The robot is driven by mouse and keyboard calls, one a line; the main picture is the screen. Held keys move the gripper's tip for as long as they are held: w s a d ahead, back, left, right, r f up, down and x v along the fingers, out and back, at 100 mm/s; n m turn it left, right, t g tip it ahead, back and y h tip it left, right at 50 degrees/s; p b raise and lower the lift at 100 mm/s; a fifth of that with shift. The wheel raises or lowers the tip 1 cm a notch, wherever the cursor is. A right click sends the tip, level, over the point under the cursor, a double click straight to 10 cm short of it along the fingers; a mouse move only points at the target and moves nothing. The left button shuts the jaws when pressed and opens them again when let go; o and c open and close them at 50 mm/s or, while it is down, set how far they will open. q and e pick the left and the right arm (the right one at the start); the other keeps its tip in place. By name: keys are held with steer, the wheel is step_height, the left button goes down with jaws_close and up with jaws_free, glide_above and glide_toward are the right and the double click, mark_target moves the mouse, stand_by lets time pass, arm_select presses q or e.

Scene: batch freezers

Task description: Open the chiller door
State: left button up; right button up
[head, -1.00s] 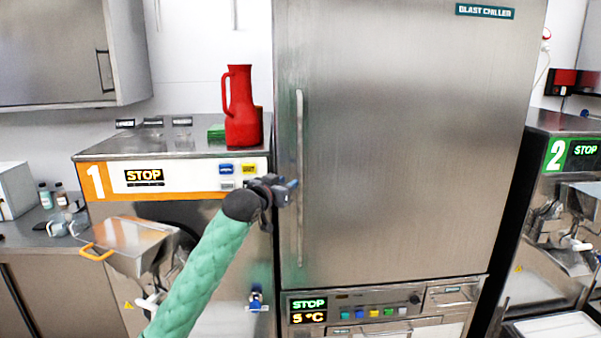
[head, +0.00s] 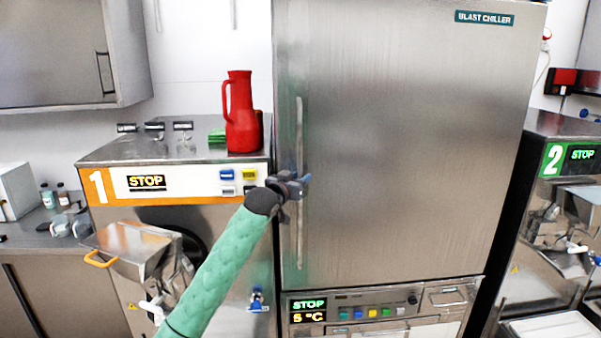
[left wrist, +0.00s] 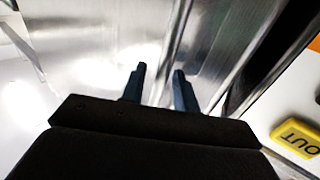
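The blast chiller (head: 410,150) stands in the middle of the head view, its large steel door shut. A long vertical bar handle (head: 299,125) runs down the door's left side. My left gripper (head: 305,181) is at about the handle's mid-height and covers part of it. In the left wrist view the two dark fingers (left wrist: 160,84) are spread apart. A thin bar that looks like the handle (left wrist: 177,40) runs down between the fingers in the picture. I cannot tell whether either finger touches it. My right gripper is not in view.
Machine 1 (head: 180,161) stands close on the left, with a red jug (head: 241,115) on top and a hopper (head: 130,245) jutting forward. Machine 2 (head: 562,190) stands on the right. The chiller's control panel (head: 375,306) is below the door. A yellow OUT button (left wrist: 298,138) shows in the wrist view.

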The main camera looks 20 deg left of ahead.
arm_select(q)
steer(key=shift+w, duration=0.4)
jaws_close()
steer(key=shift+d+f, duration=0.1)
steer(key=shift+d, duration=0.05)
